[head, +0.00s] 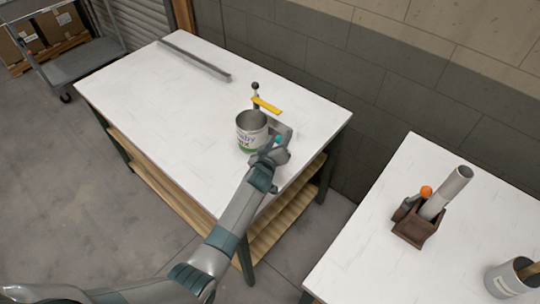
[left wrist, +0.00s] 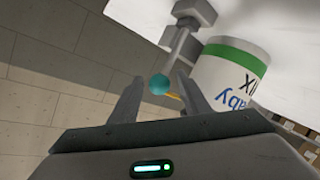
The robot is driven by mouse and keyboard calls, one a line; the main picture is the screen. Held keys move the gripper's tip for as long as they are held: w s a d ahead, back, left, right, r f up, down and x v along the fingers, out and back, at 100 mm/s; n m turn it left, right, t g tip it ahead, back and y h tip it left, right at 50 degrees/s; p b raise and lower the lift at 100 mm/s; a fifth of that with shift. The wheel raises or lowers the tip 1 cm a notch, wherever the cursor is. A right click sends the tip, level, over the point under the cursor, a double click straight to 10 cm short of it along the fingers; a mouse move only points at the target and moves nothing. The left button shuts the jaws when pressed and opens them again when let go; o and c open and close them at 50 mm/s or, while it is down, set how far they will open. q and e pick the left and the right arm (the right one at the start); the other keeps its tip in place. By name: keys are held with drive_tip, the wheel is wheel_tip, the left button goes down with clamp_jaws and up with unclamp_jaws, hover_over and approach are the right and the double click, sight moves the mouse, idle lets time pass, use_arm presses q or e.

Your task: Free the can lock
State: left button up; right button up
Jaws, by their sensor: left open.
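An open grey metal can (head: 251,131) with a white label and green band stands upright on the white table. A grey clamp-like fixture (head: 281,130) sits against its right side; in the left wrist view the fixture (left wrist: 187,32) carries a rod with a teal ball knob (left wrist: 159,84). A yellow bar (head: 266,105) and a post with a black ball (head: 255,86) are behind the can. My left gripper (head: 271,149) is at the can's near right side. Its fingers are open, with the knob showing between them; contact cannot be told. The can (left wrist: 232,72) is right of the fingers. My right gripper is not in view.
A long grey rail (head: 195,59) lies at the table's back left. The table's left half is clear. A second table (head: 375,225) on the right holds a brown holder (head: 415,232) with a tube and a grey can (head: 505,281). A block wall runs behind.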

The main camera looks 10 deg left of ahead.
use_arm(q)
drive_tip(key=shift+s+a, duration=0.15)
drive_tip(key=shift+s, duration=0.4)
drive_tip(key=b+v, duration=0.3)
drive_tip(key=v, duration=1.3)
drive_tip(key=shift+r, duration=0.1)
drive_tip(key=shift+d+b, duration=0.2)
drive_tip(key=shift+b, duration=0.1)
drive_tip(key=c, duration=0.9)
drive_tip(key=shift+d+f, duration=0.2)
drive_tip(key=shift+d, duration=0.1)
clamp_jaws()
drive_tip(key=s+d+f+n+t+h+b, duration=0.2)
drive_tip(key=d+t+h+b, duration=0.15)
drive_tip(key=d+b, duration=0.35)
drive_tip(key=a+f+n+t+y+b, duration=0.2)
drive_tip(key=a+f+n+y, duration=0.2)
drive_tip(key=f+n+y, duration=0.2)
drive_tip(key=shift+a+n, duration=0.3)
drive_tip(key=shift+n, duration=0.7)
